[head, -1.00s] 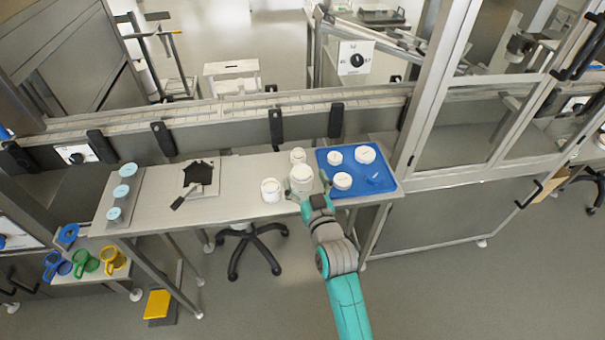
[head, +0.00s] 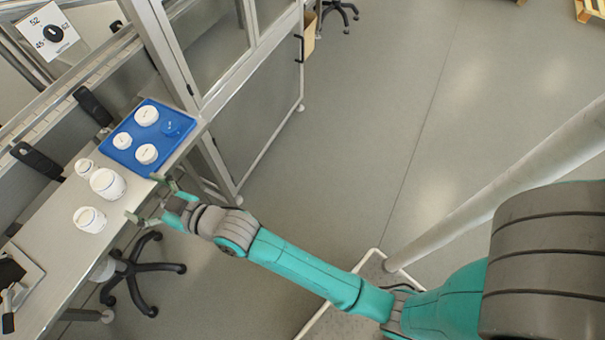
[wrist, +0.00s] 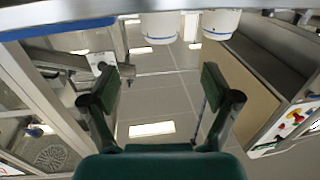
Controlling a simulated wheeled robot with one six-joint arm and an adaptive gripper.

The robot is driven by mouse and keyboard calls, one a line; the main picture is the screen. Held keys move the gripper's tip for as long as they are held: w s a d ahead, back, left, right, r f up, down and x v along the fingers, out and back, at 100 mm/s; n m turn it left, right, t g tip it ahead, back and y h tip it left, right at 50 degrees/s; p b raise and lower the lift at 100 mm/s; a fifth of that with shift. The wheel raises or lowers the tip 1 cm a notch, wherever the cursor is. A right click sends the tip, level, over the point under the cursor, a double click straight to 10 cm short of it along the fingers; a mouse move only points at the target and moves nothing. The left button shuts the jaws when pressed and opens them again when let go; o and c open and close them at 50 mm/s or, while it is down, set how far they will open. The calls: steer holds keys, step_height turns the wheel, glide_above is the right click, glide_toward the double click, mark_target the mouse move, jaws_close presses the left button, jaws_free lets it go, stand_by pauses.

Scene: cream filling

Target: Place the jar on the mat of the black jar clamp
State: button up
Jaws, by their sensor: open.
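Two white jars also show at the top of the wrist view, one left (wrist: 159,27) and one right (wrist: 221,23). My gripper (head: 142,197) is open and empty at the table's front edge, apart from the jars. In the wrist view, nothing is between its fingers (wrist: 160,84). A black piece on a plate (head: 10,272), perhaps the clamp's mat, is cut off at the left edge.
A blue tray (head: 166,150) with several white round items and a blue one stands at the table's far end. A wheeled chair base (head: 130,275) is under the table. A glazed metal cabinet (head: 245,120) stands beyond the tray. The floor to the right is open.

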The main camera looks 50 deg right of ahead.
steer(key=s+d+f+m+h, duration=0.15)
steer(key=s+d+f, duration=0.25)
steer(key=s+d, duration=0.45)
steer(key=s+d+f+m+h, duration=0.15)
steer(key=s+d+f, duration=0.35)
steer(key=s, duration=0.6)
steer(key=s+d+r+h, duration=0.2)
steer(key=s+d+r, duration=0.1)
steer(key=s, duration=0.7)
steer(key=s+d+r+m+g+h, duration=0.1)
steer(key=s+d+r+h, duration=0.1)
steer(key=s, duration=0.9)
steer(key=shift+d+r+m+g, duration=0.3)
steer(key=shift+d+r, duration=0.2)
steer(key=shift+d, duration=0.4)
steer(key=shift+o, duration=0.5)
steer(key=shift+s+r, duration=0.25)
steer(key=shift+s, duration=0.05)
